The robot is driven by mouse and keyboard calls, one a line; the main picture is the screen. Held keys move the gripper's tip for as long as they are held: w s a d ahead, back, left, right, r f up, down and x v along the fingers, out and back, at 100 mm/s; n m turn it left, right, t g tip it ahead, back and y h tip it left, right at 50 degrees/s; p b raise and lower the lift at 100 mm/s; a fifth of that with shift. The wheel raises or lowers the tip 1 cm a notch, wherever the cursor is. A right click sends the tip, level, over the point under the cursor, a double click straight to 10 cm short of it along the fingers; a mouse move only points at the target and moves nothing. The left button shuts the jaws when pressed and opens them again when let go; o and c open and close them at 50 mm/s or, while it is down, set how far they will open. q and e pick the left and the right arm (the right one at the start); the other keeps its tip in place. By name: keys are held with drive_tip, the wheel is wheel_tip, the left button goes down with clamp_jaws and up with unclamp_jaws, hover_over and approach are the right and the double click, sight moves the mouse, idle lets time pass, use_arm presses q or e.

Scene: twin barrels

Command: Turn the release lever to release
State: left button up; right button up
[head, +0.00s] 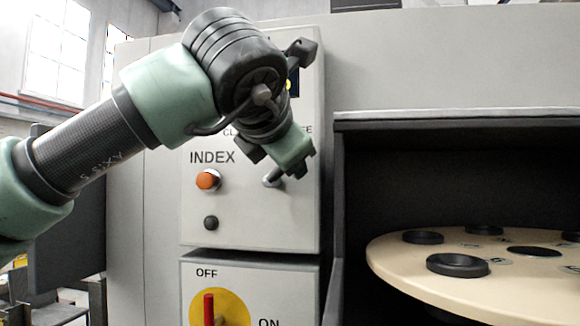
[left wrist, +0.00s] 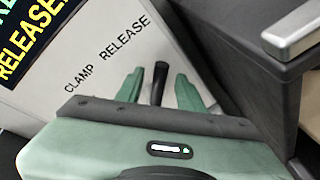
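The release lever (left wrist: 159,80) shows in the left wrist view as a dark handle on the light panel, below the words CLAMP and RELEASE. My left gripper (left wrist: 160,92) is open, with one green finger on each side of the lever and a gap visible on both sides. In the head view the left gripper (head: 296,160) is in front of the panel. Beside its fingers a metallic part of the lever (head: 271,179) shows; the rest is hidden. Which label the lever points at I cannot tell. My right gripper is in neither view.
An orange INDEX button (head: 208,180) and a black knob (head: 211,223) are left of the lever. A red-handled switch (head: 209,308) is below. A display (left wrist: 25,38) shows RELEASE text. A round table (head: 400,275) sits in the opening on the right.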

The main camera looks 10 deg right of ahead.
use_arm(q)
drive_tip(key=shift+b+v, duration=0.75)
drive_tip(key=shift+v, duration=2.15)
drive_tip(key=shift+s, duration=0.1)
